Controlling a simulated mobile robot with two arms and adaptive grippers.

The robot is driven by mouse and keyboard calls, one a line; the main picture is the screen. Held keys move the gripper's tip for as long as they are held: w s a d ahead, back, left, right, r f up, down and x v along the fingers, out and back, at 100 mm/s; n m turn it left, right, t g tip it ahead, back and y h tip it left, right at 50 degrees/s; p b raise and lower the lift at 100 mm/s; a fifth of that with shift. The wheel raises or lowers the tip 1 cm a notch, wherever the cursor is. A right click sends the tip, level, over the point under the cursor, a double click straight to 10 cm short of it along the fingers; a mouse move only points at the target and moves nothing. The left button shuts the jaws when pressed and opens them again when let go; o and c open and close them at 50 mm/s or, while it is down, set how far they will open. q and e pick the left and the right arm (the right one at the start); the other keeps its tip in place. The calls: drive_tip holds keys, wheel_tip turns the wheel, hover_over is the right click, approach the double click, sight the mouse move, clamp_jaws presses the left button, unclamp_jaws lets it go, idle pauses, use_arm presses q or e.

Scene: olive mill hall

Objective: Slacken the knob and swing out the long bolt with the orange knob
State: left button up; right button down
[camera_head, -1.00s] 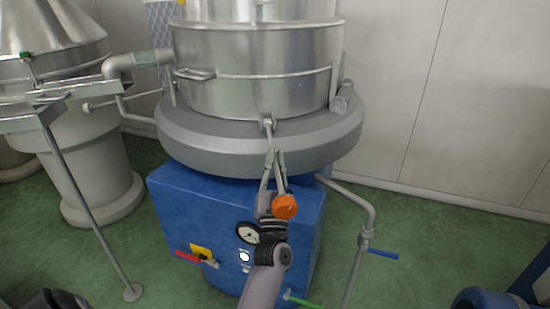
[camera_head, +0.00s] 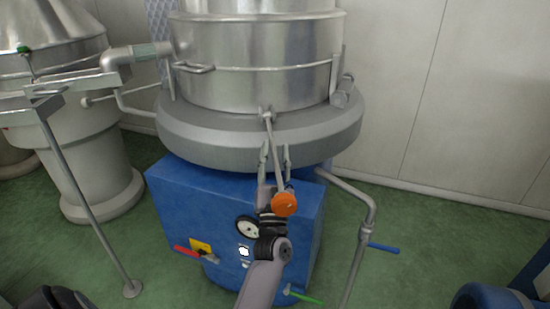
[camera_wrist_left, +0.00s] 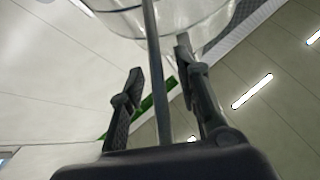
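The long bolt (camera_head: 273,145) is a thin grey rod running from a small bracket on the rim of the steel vessel (camera_head: 250,75) down to the orange knob (camera_head: 285,204). In the head view the rod slants slightly right and reaches out past the grey ring (camera_head: 205,140). My left gripper (camera_head: 275,150) is open, its fingers on either side of the rod. In the left wrist view the rod (camera_wrist_left: 156,75) passes between the parted fingers (camera_wrist_left: 158,60), with visible gaps. The knob is not in that view. My right gripper is not seen.
The blue base (camera_head: 180,205) below carries a gauge (camera_head: 247,228) and a red lever (camera_head: 186,251). A bent grey pipe (camera_head: 368,205) with a blue handle (camera_head: 384,248) stands to the right. A second steel machine (camera_head: 95,180) stands left.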

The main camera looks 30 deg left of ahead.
use_arm(q)
drive_tip(key=s+d+f+t+b, duration=0.1)
drive_tip(key=s+d+f+b, duration=0.1)
drive_tip(key=s+f+b, duration=0.3)
drive_tip(key=s+d+f+t+b, duration=0.1)
drive_tip(key=s+d+f+b, duration=0.1)
drive_tip(key=f+b, duration=0.45)
drive_tip(key=w+d+f+m+g+h, duration=0.1)
drive_tip(key=d+f+m+h, duration=0.1)
drive_tip(key=f, duration=0.6)
drive_tip(key=w+d+f+m+g+h, duration=0.1)
drive_tip(key=w+d+f+m+h, duration=0.1)
drive_tip(key=f+h, duration=0.3)
drive_tip(key=w+d+f+m+g+h+p, duration=0.1)
drive_tip(key=w+d+f+m+h, duration=0.1)
drive_tip(key=f, duration=0.8)
drive_tip(key=shift+d+f+h, duration=0.3)
drive_tip(key=shift+d+h, duration=0.4)
drive_tip(key=shift+h, duration=0.3)
drive_tip(key=shift+w, duration=0.15)
